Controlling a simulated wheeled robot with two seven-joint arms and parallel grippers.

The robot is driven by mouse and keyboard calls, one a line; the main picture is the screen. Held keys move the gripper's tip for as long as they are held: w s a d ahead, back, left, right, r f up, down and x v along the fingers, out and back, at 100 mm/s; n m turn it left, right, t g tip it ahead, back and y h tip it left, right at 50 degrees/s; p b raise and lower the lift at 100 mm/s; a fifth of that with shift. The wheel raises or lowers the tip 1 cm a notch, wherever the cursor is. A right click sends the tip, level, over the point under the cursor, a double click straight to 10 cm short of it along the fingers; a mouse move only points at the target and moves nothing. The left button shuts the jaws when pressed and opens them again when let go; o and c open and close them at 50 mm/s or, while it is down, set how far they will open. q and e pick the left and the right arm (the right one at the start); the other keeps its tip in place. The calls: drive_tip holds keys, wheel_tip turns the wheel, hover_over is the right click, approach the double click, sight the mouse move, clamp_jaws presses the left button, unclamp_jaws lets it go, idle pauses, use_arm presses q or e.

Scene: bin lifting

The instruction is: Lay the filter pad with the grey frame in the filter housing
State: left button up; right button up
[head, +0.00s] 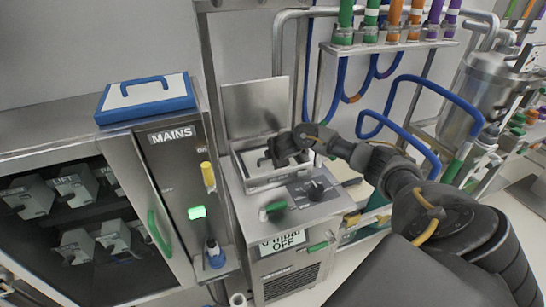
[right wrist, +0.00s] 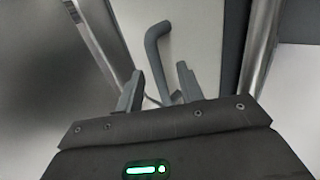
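The filter housing (head: 264,184) is a square metal box on top of the unit at the middle of the head view, with its lid (head: 256,108) standing open behind. A white pad with a grey handle (head: 259,162) appears to lie inside it, partly hidden by my right gripper (head: 278,154). My right gripper (right wrist: 158,85) is open, fingers apart on either side of the handle. My left gripper is not in view.
A white pad with a blue frame and handle (head: 146,95) lies on the MAINS cabinet (head: 172,155) to the left. A dark knob (head: 316,188) and a green one (head: 274,209) sit in front of the housing. Blue hoses (head: 400,82) hang at the right.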

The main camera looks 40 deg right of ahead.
drive_tip(key=shift+s, duration=0.1)
drive_tip(key=p+v, duration=0.1)
drive_tip(key=v, duration=0.9)
drive_tip(key=shift+s+a+r+p, duration=0.1)
drive_tip(key=shift+s+r+p, duration=0.05)
drive_tip(key=shift+r+p, duration=0.15)
